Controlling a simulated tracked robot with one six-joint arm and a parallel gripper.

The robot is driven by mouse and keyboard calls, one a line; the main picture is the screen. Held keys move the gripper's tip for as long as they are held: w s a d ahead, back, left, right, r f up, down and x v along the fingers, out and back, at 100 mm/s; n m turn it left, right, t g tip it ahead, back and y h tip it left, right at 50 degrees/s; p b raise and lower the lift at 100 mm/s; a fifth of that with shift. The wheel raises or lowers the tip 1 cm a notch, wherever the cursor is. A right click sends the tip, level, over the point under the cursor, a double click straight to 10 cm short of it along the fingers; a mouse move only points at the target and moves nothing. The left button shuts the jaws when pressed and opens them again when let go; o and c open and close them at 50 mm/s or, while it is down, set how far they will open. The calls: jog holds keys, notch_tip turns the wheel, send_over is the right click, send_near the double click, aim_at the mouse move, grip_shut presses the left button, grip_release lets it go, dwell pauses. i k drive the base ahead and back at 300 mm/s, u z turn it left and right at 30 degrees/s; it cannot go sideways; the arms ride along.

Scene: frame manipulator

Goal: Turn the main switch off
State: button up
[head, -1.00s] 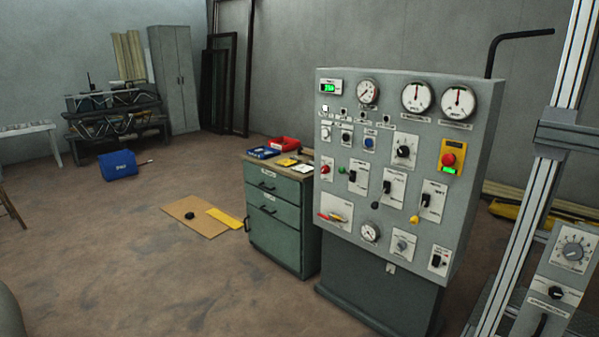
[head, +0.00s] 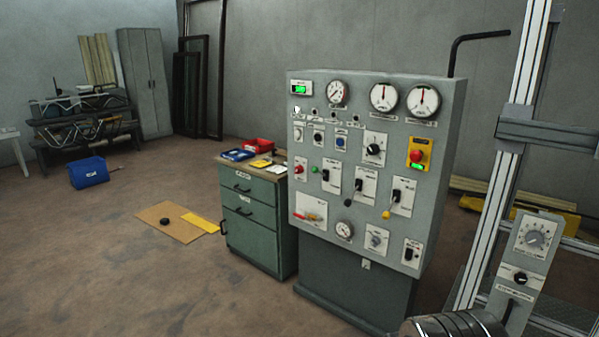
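The grey control panel (head: 273,179) stands upright at the centre right, facing me. Its labels are too small to read, so I cannot tell for sure which control is the main switch. A red and yellow handle (head: 312,216) lies roughly level on a pale plate at the panel's lower left. A small black switch (head: 409,254) is on a plate at the lower right. Several black lever switches, one of them the yellow-tipped lever (head: 393,198), sit in the middle rows. A red emergency button (head: 417,156) is on a yellow plate at the right. My gripper is not in view.
A green drawer cabinet (head: 250,222) stands against the panel's left side, with trays on top. A metal frame (head: 500,150) with a dial box (head: 534,238) rises at the right. A dark ribbed round part (head: 450,326) shows at the bottom edge. The floor at left is mostly clear.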

aim_at(298, 170)
jog(key=z, duration=0.25)
jog(key=k, duration=0.75)
jog(key=z, duration=0.65)
jog(key=k, duration=0.6)
jog(key=u, duration=0.05)
jog(key=i, duration=1.75)
jog(key=u, duration=0.35)
jog(key=i, duration=0.85)
jog(key=u, duration=0.5)
jog(key=i, duration=0.95)
jog(key=u, duration=0.4)
